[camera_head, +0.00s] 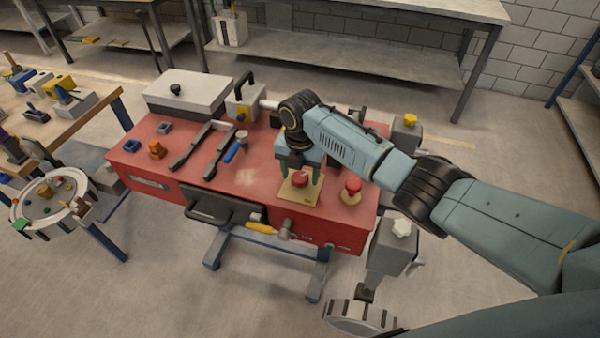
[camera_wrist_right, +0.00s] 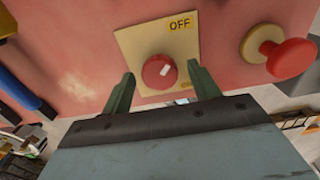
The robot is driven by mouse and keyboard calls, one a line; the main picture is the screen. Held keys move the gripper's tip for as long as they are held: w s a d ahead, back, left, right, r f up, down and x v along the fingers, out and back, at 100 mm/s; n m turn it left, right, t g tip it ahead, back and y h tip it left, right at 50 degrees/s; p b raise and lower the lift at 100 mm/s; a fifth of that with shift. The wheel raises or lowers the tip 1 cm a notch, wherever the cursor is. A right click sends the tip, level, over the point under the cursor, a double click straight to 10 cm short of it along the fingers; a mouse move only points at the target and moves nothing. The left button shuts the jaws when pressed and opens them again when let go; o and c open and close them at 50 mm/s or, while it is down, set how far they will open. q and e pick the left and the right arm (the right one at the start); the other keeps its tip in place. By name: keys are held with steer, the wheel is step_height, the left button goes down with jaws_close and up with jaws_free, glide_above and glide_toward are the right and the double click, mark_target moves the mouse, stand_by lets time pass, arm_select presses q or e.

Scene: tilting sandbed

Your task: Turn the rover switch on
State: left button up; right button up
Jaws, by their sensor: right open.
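The rover switch is a round red knob (camera_wrist_right: 159,71) with a short white mark, set on a yellow square plate (camera_wrist_right: 135,45). A label reading OFF (camera_wrist_right: 180,25) sits by the plate's top right in the right wrist view; a second label at the lower right is cut off by a finger. In the head view the knob (camera_head: 300,181) and plate (camera_head: 300,198) lie at the red bench's front right. My right gripper (camera_wrist_right: 161,88) is open, with its fingers on either side of the knob. I cannot tell whether they touch it. My left gripper is out of view.
A red mushroom button (camera_head: 352,187) stands right of the plate, close to the gripper. The red bench top (camera_head: 245,178) also holds dark rails (camera_head: 200,145), a blue-handled tool (camera_head: 234,151) and an orange knob (camera_head: 156,149). A yellow-handled hammer (camera_head: 270,229) is at its front.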

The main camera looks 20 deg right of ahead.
steer(key=c, duration=1)
steer(key=shift+o, duration=0.2)
